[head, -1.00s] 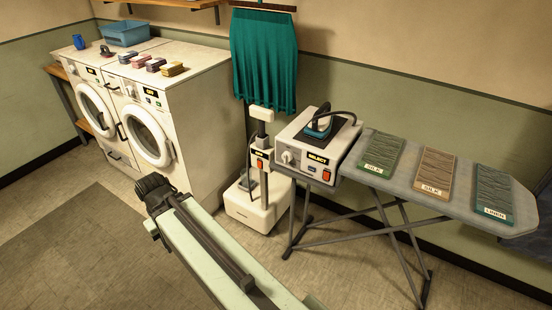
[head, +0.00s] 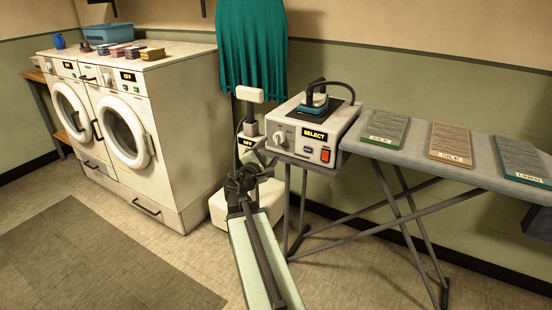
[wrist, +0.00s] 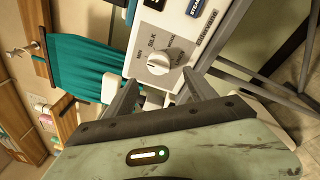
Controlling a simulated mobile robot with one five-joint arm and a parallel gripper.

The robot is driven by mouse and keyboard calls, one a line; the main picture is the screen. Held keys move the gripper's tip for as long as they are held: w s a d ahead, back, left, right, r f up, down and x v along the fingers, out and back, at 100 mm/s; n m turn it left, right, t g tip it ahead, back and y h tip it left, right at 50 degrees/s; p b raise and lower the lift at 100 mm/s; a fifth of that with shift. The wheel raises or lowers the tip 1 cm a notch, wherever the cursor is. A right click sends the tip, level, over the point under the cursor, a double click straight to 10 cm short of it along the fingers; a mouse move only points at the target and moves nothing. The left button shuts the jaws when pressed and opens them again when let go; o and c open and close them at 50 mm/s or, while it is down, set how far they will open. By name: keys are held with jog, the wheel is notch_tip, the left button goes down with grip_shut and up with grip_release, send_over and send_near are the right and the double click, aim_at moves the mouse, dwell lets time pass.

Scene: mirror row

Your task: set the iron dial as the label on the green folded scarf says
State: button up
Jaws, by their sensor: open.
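The iron dial (head: 280,137) is a round pale knob on the front of the white iron station (head: 341,122), whose display reads SELECT. In the wrist view the dial (wrist: 158,62) has printed words around it, including MIN and SILK; I cannot tell which its pointer marks. The green folded scarf (head: 386,125) lies on the ironing board; its label is small and seems to read SILK. My gripper (head: 262,155) is open just in front of and below the dial. In the wrist view the open fingers of my gripper (wrist: 163,88) reach toward the dial, apart from it.
A teal iron (head: 314,102) stands on the station. A tan scarf (head: 450,145) and a teal scarf (head: 522,160) lie on the ironing board (head: 412,154). A white-based steamer (head: 218,207) stands close beside my arm. Washing machines (head: 140,130) stand left; the floor before them is clear.

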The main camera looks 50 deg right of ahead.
aim_at(277, 140)
jog(key=x, duration=0.8)
jog(key=shift+r, duration=0.1)
jog(key=shift+a, duration=0.1)
jog(key=c, duration=1.4)
